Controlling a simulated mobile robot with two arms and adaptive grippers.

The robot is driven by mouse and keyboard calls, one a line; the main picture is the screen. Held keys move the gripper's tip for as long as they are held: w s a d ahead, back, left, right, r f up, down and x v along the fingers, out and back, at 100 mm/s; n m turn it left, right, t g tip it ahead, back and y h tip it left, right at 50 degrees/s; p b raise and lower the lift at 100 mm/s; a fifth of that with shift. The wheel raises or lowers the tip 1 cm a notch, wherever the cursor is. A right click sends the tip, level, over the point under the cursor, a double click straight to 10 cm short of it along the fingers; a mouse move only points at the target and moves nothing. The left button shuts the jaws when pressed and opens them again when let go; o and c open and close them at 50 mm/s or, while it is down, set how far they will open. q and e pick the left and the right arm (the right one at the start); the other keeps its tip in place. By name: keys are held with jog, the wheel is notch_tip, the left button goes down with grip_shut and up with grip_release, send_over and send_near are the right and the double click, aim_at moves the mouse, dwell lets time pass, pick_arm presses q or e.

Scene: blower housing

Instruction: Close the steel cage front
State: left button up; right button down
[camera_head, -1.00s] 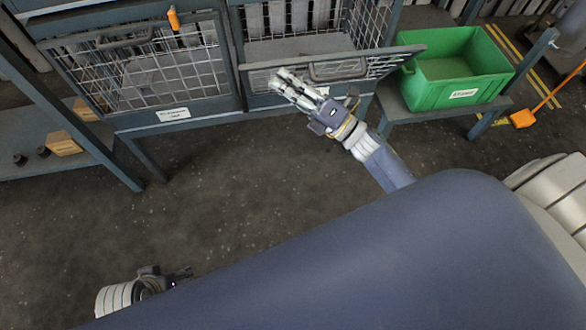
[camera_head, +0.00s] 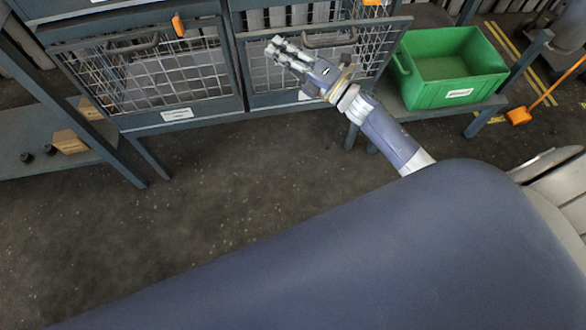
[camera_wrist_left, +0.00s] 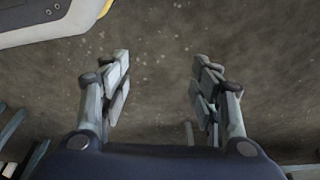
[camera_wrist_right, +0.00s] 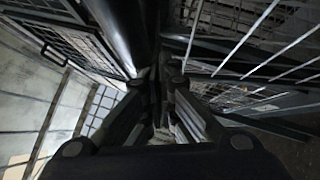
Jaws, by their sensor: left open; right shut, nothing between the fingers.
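The steel cage front (camera_head: 378,48) is the right-hand mesh panel in the head view, with a dark bar handle (camera_head: 335,41) near its top edge. It leans outward at the top, its right end standing clear of the frame. My right gripper (camera_head: 277,46) is shut and empty, in front of the panel and left of the handle; I cannot tell whether it touches. The right wrist view shows its closed fingers (camera_wrist_right: 162,95) close among dark bars and mesh. My left gripper (camera_wrist_left: 160,75) is open and empty over bare floor in the left wrist view; the head view does not show it.
A green crate (camera_head: 452,68) sits on a low stand at right, near the panel's right end. Small boxes (camera_head: 69,142) lie on a left shelf. The floor in front is clear.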

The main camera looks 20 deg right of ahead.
aim_at(277, 33)
jog(key=w, duration=0.1)
jog(key=w+r, duration=0.1)
jog(key=w, duration=0.1)
jog(key=w+d, duration=0.1)
jog(key=shift+w+r+b, duration=0.15)
jog(key=shift+w+b, duration=0.05)
jog(key=shift+b, duration=0.1)
jog(key=shift+w+d+r, duration=0.1)
jog(key=shift+w+d, duration=0.1)
jog(key=shift+w, duration=0.6)
pick_arm(q)
jog(key=r, duration=0.1)
jog(key=w+r, duration=0.1)
jog(key=shift+d+r, duration=0.1)
jog(key=shift+r, duration=0.25)
pick_arm(e)
jog(key=shift+d+r, duration=0.1)
jog(key=shift+r, duration=0.05)
jog(key=shift+w+r, duration=0.15)
pick_arm(q)
jog(key=shift+s, duration=0.1)
